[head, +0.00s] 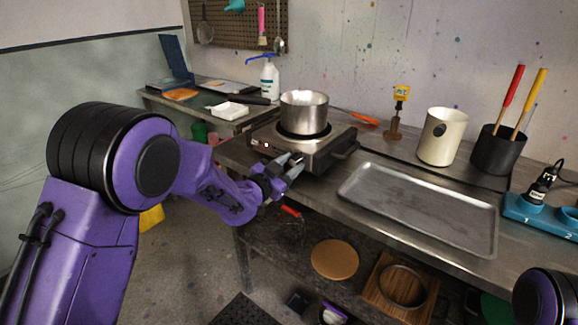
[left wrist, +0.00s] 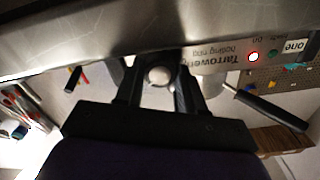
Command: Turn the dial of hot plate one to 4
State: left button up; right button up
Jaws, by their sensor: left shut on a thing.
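The hot plate (head: 318,158) is a steel box at the left end of the steel bench, with a metal pot (head: 304,112) on its ring. My left gripper (head: 290,167) is at the front face of the hot plate, and its fingers cover the dial in the head view. The dial's setting cannot be read. My right gripper is out of view.
A metal tray (head: 420,241) lies right of the hot plate. Behind it stand a cream container (head: 440,138) and a black pot of tools (head: 497,151). A lower shelf holds a round cork mat (head: 335,259) and a wooden board (head: 373,291).

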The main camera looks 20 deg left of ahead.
pick_arm(q)
jog(key=shift+f, duration=0.1)
jog(key=o, duration=0.8)
jog(key=shift+c, duration=0.2)
jog(key=b+v, duration=0.1)
jog(key=v, duration=0.9)
jog(key=shift+s+b, duration=0.3)
jog(key=shift+a, duration=0.15)
jog(key=s+a+f+n+g+y+p, duration=0.1)
jog(key=s+a+f+n+g+y, duration=0.35)
jog(key=f, duration=0.55)
jog(key=s+a+f+n+g+y+p, duration=0.15)
jog(key=s+f+n+y, duration=0.3)
jog(key=f+n, duration=0.45)
jog(key=s+f+g, duration=0.2)
jog(key=s+f, duration=0.3)
jog(key=s, duration=0.4)
jog(key=s+f+n+g+p, duration=0.1)
jog(key=s+f+g, duration=0.2)
jog(key=s+f, duration=0.3)
jog(key=s+a+f+g, duration=0.1)
jog(key=s+f, duration=0.4)
jog(key=s, duration=0.7)
jog(key=shift+f+g+y, duration=0.2)
jog(key=shift+g+y, duration=0.1)
jog(key=shift+g, duration=0.6)
